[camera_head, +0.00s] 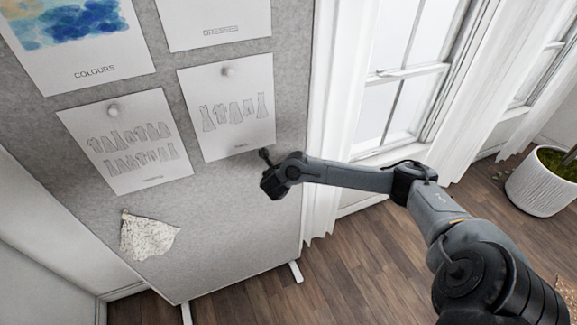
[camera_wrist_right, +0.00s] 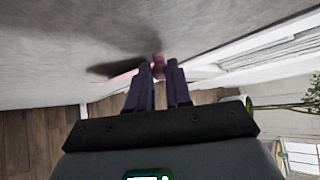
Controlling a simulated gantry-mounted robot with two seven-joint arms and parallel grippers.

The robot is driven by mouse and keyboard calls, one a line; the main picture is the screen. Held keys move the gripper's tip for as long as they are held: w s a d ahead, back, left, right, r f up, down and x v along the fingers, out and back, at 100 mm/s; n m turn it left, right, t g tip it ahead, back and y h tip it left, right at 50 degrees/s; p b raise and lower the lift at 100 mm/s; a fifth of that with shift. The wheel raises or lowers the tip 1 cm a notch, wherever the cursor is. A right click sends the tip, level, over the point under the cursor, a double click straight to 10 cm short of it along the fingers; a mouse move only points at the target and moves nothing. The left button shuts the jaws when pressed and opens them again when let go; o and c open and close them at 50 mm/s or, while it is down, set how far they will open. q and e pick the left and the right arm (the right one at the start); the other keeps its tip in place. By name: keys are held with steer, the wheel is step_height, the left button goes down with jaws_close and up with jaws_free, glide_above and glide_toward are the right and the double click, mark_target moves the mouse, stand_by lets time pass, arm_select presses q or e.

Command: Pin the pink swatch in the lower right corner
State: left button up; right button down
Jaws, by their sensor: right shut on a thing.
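My right gripper (camera_wrist_right: 160,85) is close to the grey pinboard, with its dark fingers closed around a small pinkish knob (camera_wrist_right: 158,60) that looks like a pin head. A thin pink strip (camera_wrist_right: 122,77) shows beside the left finger, seen nearly edge-on; it looks like the pink swatch, mostly hidden. In the head view the same gripper (camera_head: 268,188) is at the right edge of the pinboard (camera_head: 232,215), below the right sketch sheet; the swatch cannot be made out there. My left gripper is not in view.
A cream patterned swatch (camera_head: 147,235) hangs at the board's lower left. Sketch sheets (camera_head: 125,143) (camera_head: 228,108) and a colours poster (camera_head: 78,40) are pinned above. Bare board lies between the cream swatch and my gripper. A white curtain (camera_head: 325,120) hangs just right of the board.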

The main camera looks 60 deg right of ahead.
steer(key=shift+w, duration=0.1)
steer(key=shift+w+d+b, duration=0.2)
steer(key=shift+b, duration=0.15)
stand_by(0.4)
steer(key=c, duration=1)
jaws_free()
steer(key=shift+o, duration=0.2)
steer(key=shift+a, duration=0.1)
